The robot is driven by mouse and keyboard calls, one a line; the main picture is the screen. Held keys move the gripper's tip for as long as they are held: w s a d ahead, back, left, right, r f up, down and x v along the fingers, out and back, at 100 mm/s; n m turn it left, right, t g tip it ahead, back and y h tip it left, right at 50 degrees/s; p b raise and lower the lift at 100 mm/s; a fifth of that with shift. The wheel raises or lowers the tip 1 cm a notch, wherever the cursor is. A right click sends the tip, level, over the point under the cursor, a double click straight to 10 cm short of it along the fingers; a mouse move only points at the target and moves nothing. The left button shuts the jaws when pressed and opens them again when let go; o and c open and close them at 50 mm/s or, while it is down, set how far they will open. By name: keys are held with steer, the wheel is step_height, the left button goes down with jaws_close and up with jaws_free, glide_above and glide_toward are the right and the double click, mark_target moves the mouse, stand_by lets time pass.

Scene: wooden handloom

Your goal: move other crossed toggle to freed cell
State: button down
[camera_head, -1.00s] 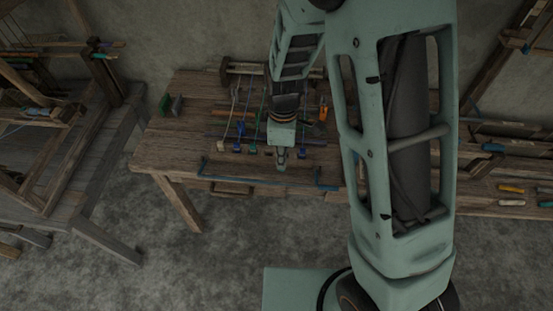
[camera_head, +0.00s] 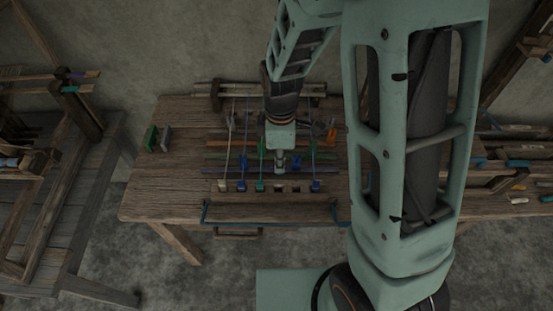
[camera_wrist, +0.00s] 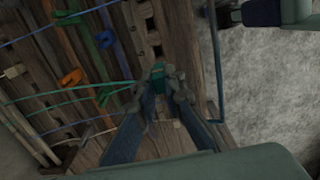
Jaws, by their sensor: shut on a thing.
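My gripper (camera_head: 281,166) is over the loom bench, just behind the toggle row in the head view. In the wrist view my gripper (camera_wrist: 160,82) is shut on a teal toggle (camera_wrist: 158,74). A teal thread (camera_wrist: 70,97) runs toward it from the left. In the head view the row holds a cream toggle (camera_head: 222,185), a blue toggle (camera_head: 241,186), a green toggle (camera_head: 260,186) and another blue toggle (camera_head: 315,186) at the right. Dark open cells (camera_head: 280,188) show between the green and right blue toggles. The held toggle is hardly visible in the head view.
The wooden bench (camera_head: 165,202) has a blue rail (camera_head: 270,224) along its front edge. Green and grey blocks (camera_head: 151,138) stand at its left, and an orange piece (camera_head: 331,134) lies at the right. Several threads stretch back from the row. The bench's left front is clear.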

steer(key=shift+w+a, duration=0.1)
steer(key=shift+w, duration=0.15)
steer(key=shift+f, duration=0.25)
step_height(320, 180, down, 8)
steer(key=b, duration=0.6)
steer(key=shift+f, duration=0.1)
steer(key=shift+f, duration=0.1)
steer(key=shift+f+b, duration=1.75)
steer(key=shift+b, duration=0.1)
steer(key=c, duration=1.9)
jaws_free()
steer(key=shift+c, duration=0.2)
